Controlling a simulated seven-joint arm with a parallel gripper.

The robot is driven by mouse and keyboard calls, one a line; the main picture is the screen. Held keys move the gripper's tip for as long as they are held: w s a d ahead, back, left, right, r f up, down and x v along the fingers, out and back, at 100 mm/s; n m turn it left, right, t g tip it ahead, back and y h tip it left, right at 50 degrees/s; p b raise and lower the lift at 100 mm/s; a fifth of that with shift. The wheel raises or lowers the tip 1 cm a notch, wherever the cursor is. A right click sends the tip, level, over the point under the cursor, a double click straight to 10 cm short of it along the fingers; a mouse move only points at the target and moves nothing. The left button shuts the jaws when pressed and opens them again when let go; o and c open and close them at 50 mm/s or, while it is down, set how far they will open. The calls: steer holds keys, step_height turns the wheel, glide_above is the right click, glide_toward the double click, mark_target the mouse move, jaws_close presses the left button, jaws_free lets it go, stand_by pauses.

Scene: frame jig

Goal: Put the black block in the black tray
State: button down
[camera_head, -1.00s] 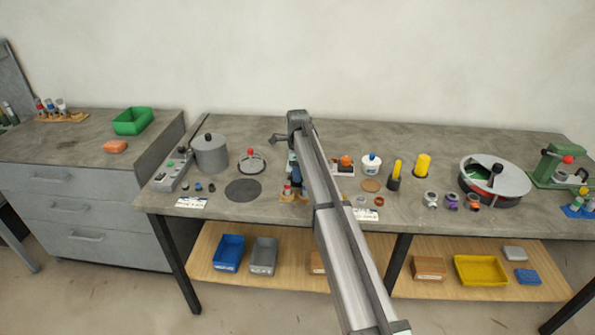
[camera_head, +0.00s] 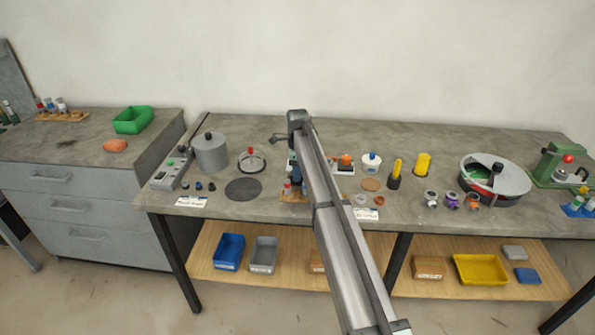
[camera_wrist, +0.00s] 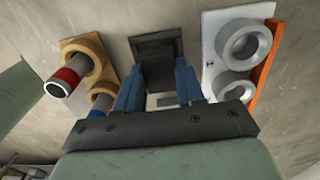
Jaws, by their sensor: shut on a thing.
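My gripper (camera_wrist: 158,80) points down at the bench in the wrist view, with its two blue fingers around a dark piece, which I take as the black block (camera_wrist: 159,76). A black, square-edged shape, seemingly the black tray (camera_wrist: 156,42), shows just past the fingertips. The block and tray merge in tone, so I cannot tell whether the block touches the tray or is inside it. In the head view, my gripper (camera_head: 292,170) is low over the middle of the bench, and my arm hides most of this spot.
A wooden holder (camera_wrist: 92,48) with a red-banded cylinder is close on the left of my fingers. A white holder (camera_wrist: 213,45) with grey rings is close on the right. A dark round mat (camera_head: 243,189) lies left of my gripper; a yellow cylinder (camera_head: 422,165) stands further right.

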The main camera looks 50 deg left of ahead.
steer(key=shift+f, duration=0.45)
steer(key=shift+c, duration=2.3)
jaws_free()
steer(key=shift+r, duration=0.1)
steer(key=shift+r, duration=0.65)
steer(key=shift+r, duration=3.5)
